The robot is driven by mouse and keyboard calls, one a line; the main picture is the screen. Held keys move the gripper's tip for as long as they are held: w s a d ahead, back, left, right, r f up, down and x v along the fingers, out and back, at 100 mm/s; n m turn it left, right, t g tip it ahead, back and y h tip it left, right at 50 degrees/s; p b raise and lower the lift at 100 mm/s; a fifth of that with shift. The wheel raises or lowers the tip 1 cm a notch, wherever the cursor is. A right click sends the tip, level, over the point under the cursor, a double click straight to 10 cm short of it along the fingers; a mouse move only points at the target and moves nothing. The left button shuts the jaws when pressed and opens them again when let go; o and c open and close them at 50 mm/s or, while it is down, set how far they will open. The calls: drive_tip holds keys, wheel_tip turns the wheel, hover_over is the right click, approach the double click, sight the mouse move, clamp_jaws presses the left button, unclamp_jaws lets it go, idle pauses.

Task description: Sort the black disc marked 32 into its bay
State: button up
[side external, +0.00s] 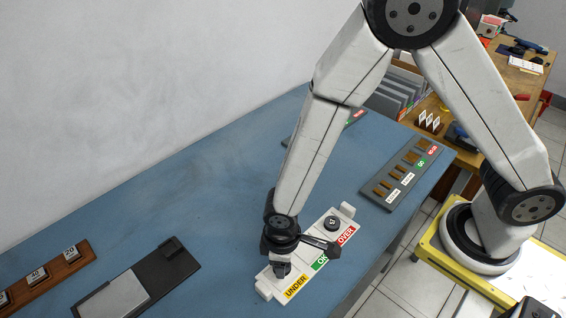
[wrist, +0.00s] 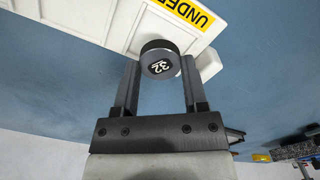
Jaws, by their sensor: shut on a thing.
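The black disc marked 32 (wrist: 160,60) is between the two fingers of my gripper (wrist: 158,66) in the wrist view, its number facing the camera. My gripper is shut on it. In the side view my gripper (side external: 282,268) is low over the UNDER end of the white sorting tray (side external: 312,254), and the disc there is mostly hidden or hard to separate from the dark fingers. The tray's yellow UNDER label (wrist: 185,12) is beside the disc in the wrist view. I cannot tell whether the disc touches the bay floor.
Another black disc (side external: 332,223) sits in the OVER bay. A dark plate with a grey block (side external: 115,297) lies left of the tray. A brown rack (side external: 50,275) with marked blocks is far left. A grey board (side external: 400,178) with brown pieces is at right. Blue table is clear between.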

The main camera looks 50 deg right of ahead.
drive_tip(key=shift+f, duration=0.85)
drive_tip(key=shift+f, duration=0.25)
idle(0.8)
drive_tip(key=o, duration=1.3)
drive_tip(key=shift+c, duration=0.2)
drive_tip(key=c, duration=0.5)
drive_tip(key=shift+c, duration=0.2)
drive_tip(key=shift+r, duration=0.1)
drive_tip(key=shift+r, duration=2.15)
